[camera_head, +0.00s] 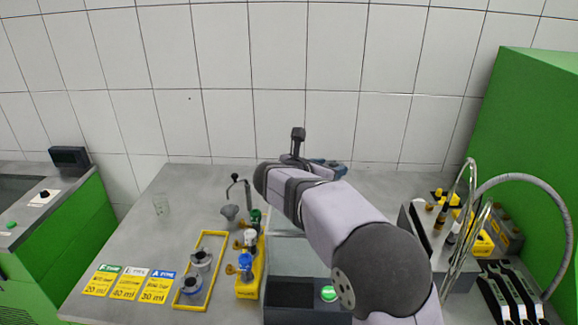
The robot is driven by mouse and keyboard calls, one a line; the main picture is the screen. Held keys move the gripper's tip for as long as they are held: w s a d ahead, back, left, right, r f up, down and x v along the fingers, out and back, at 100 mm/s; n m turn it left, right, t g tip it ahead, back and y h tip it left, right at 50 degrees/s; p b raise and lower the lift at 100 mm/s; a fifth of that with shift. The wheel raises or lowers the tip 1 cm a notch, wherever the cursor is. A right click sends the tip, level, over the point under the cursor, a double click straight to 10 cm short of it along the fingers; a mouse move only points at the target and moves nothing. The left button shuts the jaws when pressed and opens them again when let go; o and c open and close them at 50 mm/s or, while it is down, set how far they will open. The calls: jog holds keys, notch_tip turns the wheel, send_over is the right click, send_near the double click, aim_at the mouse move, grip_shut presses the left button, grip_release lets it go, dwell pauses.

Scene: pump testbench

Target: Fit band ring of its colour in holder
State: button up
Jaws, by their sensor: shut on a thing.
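Two grey metal ring-like pieces stand in a yellow-edged rectangular tray (216,237) on the left of the bench. My arm reaches from the lower right to the back middle of the bench. My gripper's jaws and whatever they hold are hidden behind my wrist.
Yellow-labelled cards with green, white and blue tops (129,284) lie at the front left. Curved metal pipes (468,220) and black-handled items (510,290) occupy the right.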

jog(key=s+d+f, duration=0.2)
jog(key=s+d, duration=0.1)
jog(key=d, duration=0.6)
jog(key=s+d+f+n+t+y+b, duration=0.1)
jog(key=s+d+f+n+y, duration=0.1)
jog(key=s+d+f, duration=0.2)
jog(key=shift+s+f, duration=1.3)
jog(key=shift+f, duration=0.9)
jog(key=shift+d, duration=0.1)
jog(key=shift+f+b, duration=1.6)
jog(key=shift+f, duration=0.5)
jog(key=shift+f+b, duration=0.1)
jog(key=shift+b, duration=0.55)
jog(key=shift+s+f+b, duration=0.15)
jog(key=shift+f+b, duration=0.55)
jog(key=shift+b, duration=0.15)
